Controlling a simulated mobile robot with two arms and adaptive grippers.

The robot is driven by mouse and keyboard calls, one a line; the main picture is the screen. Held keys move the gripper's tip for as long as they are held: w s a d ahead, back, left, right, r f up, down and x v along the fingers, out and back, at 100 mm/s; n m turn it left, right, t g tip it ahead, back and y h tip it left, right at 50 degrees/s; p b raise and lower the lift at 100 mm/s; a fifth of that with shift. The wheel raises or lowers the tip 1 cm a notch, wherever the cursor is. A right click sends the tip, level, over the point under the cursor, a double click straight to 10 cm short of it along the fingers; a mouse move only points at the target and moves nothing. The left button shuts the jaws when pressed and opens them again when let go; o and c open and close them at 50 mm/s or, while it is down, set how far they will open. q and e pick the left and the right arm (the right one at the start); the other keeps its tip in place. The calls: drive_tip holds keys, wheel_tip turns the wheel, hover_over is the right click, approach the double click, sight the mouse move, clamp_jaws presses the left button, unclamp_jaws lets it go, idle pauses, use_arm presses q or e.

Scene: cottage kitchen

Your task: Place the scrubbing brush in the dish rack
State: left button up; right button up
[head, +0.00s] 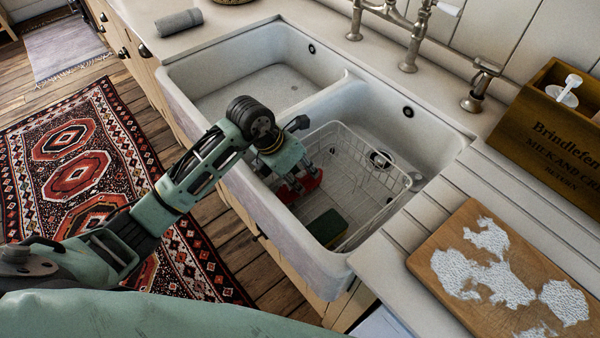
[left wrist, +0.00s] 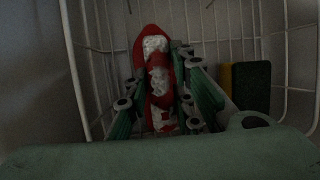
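The scrubbing brush (head: 305,183), red with white bristles, is low inside the white wire dish rack (head: 398,205) in the right sink basin. In the left wrist view the brush (left wrist: 157,75) lies lengthwise between my fingers, bristles showing towards the camera. My left gripper (head: 296,183) points down into the rack's left part, its fingers on either side of the brush. It also shows in the left wrist view (left wrist: 162,90). The dark view hides whether the fingers press on the brush, and whether the brush rests on the rack floor. My right gripper is out of view.
A green and yellow sponge (head: 327,227) is in the rack's near end, close to the brush. The left basin (head: 255,92) is empty. A floured wooden board (head: 445,240) and wooden crate (head: 545,135) are on the right counter. Brass taps (head: 413,40) stand behind the sink.

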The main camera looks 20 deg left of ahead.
use_arm(q)
drive_tip(key=o, duration=0.3)
drive_tip(key=shift+r, duration=0.25)
drive_tip(key=shift+a+r, duration=0.2)
drive_tip(key=shift+r, duration=0.1)
drive_tip(key=v, duration=1.1)
drive_tip(key=shift+s+r, duration=0.1)
